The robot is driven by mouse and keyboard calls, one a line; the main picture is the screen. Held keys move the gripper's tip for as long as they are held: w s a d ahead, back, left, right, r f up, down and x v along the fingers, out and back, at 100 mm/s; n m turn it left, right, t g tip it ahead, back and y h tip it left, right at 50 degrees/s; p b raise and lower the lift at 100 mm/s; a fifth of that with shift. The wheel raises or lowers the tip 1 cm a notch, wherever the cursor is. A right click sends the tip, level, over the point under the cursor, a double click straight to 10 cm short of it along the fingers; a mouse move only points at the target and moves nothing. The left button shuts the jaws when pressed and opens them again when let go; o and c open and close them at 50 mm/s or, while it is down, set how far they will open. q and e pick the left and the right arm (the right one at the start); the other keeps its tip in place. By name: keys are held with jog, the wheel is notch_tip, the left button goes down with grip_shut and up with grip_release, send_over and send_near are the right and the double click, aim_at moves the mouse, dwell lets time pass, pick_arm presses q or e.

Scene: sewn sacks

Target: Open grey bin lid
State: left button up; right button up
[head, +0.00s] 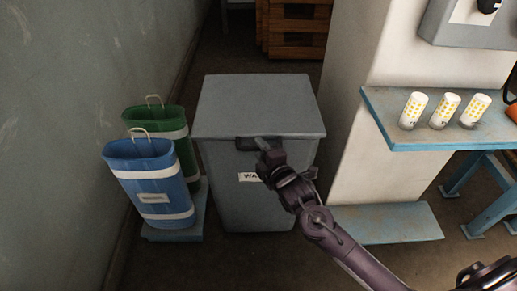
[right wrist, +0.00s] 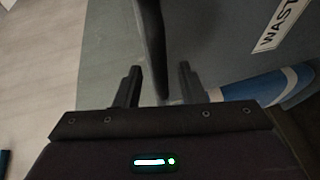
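The grey bin (head: 235,205) stands upright between the wall and a pale pillar. Its flat lid (head: 261,103) looks closed. A dark handle (head: 246,143) sits at the lid's front edge. My right gripper (head: 268,150) is at that handle, in front of the bin, and hides part of the handle and the WASTE label (head: 248,177). In the right wrist view, my right gripper (right wrist: 158,70) has its fingers apart. The dark handle bar (right wrist: 150,40) shows between them, with no clear contact. My left gripper is not in view.
A blue sack (head: 150,180) and a green sack (head: 184,150) stand left of the bin on a low blue platform (head: 190,232). A blue shelf (head: 400,125) at right holds three patterned cups (head: 445,110). A wooden crate stack (head: 297,30) stands behind.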

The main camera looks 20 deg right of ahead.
jog(key=shift+x, duration=1.1)
jog(key=shift+c, duration=0.4)
grip_shut()
